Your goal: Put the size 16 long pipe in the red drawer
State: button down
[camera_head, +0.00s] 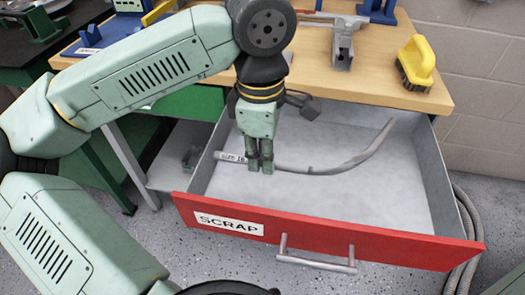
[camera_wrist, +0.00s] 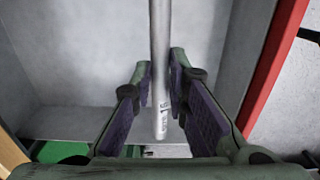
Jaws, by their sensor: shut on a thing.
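The red drawer (camera_head: 345,240) is pulled open, with a white SCRAP label on its front and a grey inside. It also shows in the wrist view, where its red front (camera_wrist: 275,65) is at the right. The long grey pipe (camera_head: 330,169) lies across the drawer's opening, its "size 16" labelled end at the left and its far part curving up to the right. My gripper (camera_head: 260,165) points down over the drawer and is shut on the pipe near the labelled end. In the wrist view the pipe (camera_wrist: 160,60) runs between the fingers. I cannot tell whether it touches the drawer floor.
The wooden worktop (camera_head: 385,95) above the drawer holds a yellow-handled brush (camera_head: 416,63), a metal clamp-like part (camera_head: 344,40) and other tools. A grey hose (camera_head: 466,215) lies on the floor at the right, beside the drawer. The drawer holds no other visible thing.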

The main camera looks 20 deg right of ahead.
aim_at(263, 188)
jog(key=shift+f+b, duration=2.85)
jog(key=shift+f, duration=0.5)
jog(key=c, duration=1.5)
grip_release()
notch_tip(263, 188, up, 12)
jog(key=shift+a+r, duration=0.1)
